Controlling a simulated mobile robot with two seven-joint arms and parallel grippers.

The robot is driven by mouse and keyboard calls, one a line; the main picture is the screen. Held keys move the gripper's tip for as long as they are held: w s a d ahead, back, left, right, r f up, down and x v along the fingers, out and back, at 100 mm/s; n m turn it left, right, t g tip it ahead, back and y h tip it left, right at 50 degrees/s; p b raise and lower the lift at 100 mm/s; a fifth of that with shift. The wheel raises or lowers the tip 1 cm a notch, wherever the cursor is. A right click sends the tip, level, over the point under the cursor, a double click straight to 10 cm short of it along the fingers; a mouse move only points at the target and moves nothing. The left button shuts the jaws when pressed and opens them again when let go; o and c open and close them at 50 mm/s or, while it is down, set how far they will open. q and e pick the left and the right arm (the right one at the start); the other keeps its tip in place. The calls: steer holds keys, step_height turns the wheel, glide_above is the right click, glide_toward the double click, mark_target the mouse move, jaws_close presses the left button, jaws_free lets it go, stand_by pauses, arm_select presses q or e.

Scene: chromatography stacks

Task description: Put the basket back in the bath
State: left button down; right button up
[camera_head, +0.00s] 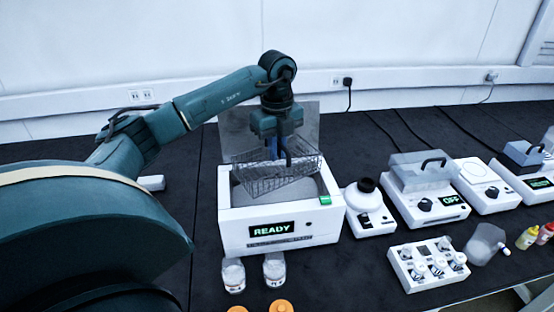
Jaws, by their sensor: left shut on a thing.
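The wire mesh basket (265,186) hangs tilted over the open top of the white bath (234,220), whose front display reads READY. A grey lid panel (306,121) stands upright behind the bath. My left gripper (279,157) points down above the bath and is shut on the basket, near its upper middle; the exact grasp point is hard to see. The basket's lower side is close to the bath's opening, and I cannot tell whether it touches the rim. My right gripper is not in view.
Two clear jars (233,276) stand in front of the bath, with orange caps (281,306) nearer the bottom edge. A white device with a black top (368,212) stands close at the bath's right. Further right are a lidded unit reading OFF (420,178) and a vial rack (408,277).

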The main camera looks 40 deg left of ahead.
mark_target(277, 170)
arm_select(q)
step_height(277, 170, down, 3)
steer(key=shift+r, duration=0.2)
steer(key=shift+f, duration=0.25)
steer(key=shift+f, duration=0.2)
steer(key=c, duration=1.5)
jaws_free()
